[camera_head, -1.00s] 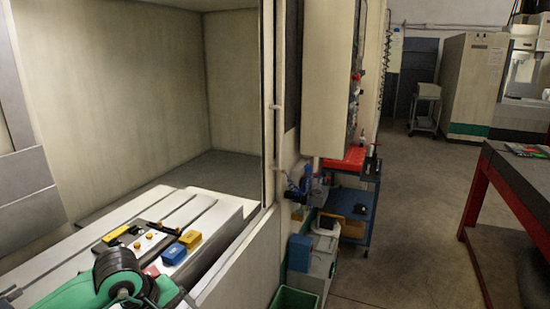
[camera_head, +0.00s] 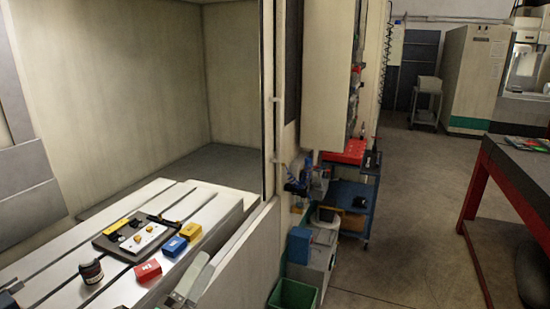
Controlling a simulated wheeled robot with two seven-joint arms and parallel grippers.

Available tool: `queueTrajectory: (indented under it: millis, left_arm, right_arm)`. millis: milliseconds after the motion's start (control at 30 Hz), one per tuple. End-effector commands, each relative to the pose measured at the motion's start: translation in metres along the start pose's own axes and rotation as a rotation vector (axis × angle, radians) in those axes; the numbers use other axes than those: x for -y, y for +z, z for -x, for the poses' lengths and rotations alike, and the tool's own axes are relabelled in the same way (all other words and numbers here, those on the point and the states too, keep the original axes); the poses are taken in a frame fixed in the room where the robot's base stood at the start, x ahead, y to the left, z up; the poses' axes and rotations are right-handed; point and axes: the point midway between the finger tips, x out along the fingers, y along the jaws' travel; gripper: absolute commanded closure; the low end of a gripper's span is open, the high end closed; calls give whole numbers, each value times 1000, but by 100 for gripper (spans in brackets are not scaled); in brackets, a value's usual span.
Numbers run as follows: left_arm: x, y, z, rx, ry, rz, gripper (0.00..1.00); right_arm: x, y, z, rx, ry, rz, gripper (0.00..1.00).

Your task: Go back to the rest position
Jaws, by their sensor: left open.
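My left gripper (camera_head: 190,281) shows at the bottom edge, in front of the machine table (camera_head: 215,212). Its pale fingers are apart, with nothing seen between them. On the table lies a dark mould base (camera_head: 110,243) with a pale plate (camera_head: 143,241) and small orange and dark parts. Beside it stand a yellow block (camera_head: 190,231), a blue block (camera_head: 174,246) and a red block (camera_head: 147,271). A dark jar with a pale label (camera_head: 91,271) stands at the front left. The gripper is clear of all of them. My right gripper is out of view.
The machine's door frame (camera_head: 269,120) rises right of the table. Beyond it stand a blue cart (camera_head: 350,200) with a red tray (camera_head: 344,152), and a green bin (camera_head: 293,295). A red-legged bench (camera_head: 515,170) is at the right. The floor (camera_head: 415,230) between is open.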

Motion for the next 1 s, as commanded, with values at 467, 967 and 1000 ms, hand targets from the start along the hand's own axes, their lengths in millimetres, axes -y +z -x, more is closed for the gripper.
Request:
queueTrajectory:
  millis: [467,967,1000]
  left_arm:
    - [-156,12,194,904,811,1040,15]
    - [-151,-85,363,1499,1406,1444,15]
    - [-160,-88,366,1508,1416,1445,15]
  right_arm:
    - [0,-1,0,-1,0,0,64]
    - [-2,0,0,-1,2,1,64]
    - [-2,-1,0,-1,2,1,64]
